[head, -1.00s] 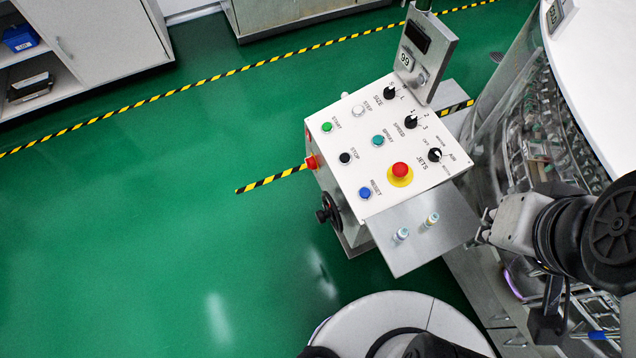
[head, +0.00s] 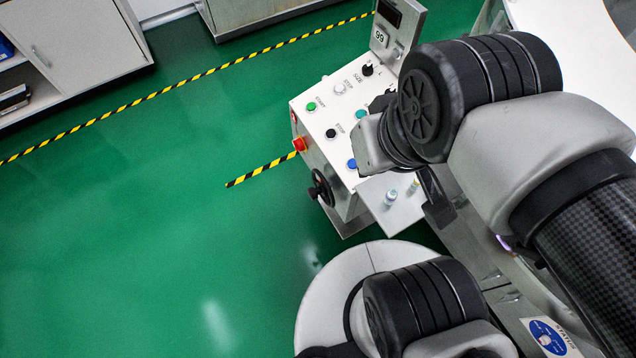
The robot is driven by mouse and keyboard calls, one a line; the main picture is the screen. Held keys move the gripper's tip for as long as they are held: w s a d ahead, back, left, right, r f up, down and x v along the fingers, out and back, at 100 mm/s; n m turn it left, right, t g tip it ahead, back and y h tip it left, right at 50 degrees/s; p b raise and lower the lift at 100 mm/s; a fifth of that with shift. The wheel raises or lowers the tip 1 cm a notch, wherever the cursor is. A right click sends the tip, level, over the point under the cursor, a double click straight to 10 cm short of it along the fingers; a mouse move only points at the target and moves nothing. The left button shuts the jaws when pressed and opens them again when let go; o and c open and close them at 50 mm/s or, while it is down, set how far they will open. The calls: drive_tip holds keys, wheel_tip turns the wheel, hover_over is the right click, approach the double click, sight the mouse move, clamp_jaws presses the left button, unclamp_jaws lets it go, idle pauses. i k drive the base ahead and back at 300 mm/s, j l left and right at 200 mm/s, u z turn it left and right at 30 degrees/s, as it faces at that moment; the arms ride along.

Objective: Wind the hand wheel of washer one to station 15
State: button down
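The black hand wheel (head: 321,188) is on the left side face of the white control console (head: 312,122), below a red knob. Its station marking cannot be read. The washer (head: 485,18) is mostly hidden behind my arm at the upper right. The grey end of my arm, with what looks like my gripper (head: 368,146), is over the console's right part, up and to the right of the wheel and apart from it in the picture. Its fingers are not clearly visible, so I cannot tell whether they are open or shut.
A metal shelf (head: 398,219) with small bottles juts from the console's near side. A red side knob (head: 299,144) sits above the wheel. A display post (head: 386,38) stands behind. The green floor (head: 180,210) left of the wheel is clear. Cabinets (head: 75,55) stand far left.

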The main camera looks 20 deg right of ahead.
sight(323, 188)
drive_tip(key=z, duration=2.05)
drive_tip(key=k+j, duration=0.15)
drive_tip(key=j, duration=0.2)
drive_tip(key=k+j+u, duration=0.1)
drive_tip(key=j, duration=0.25)
drive_tip(key=k+j, duration=0.25)
drive_tip(key=k+j+u, duration=0.1)
drive_tip(key=j, duration=0.35)
drive_tip(key=k, duration=0.05)
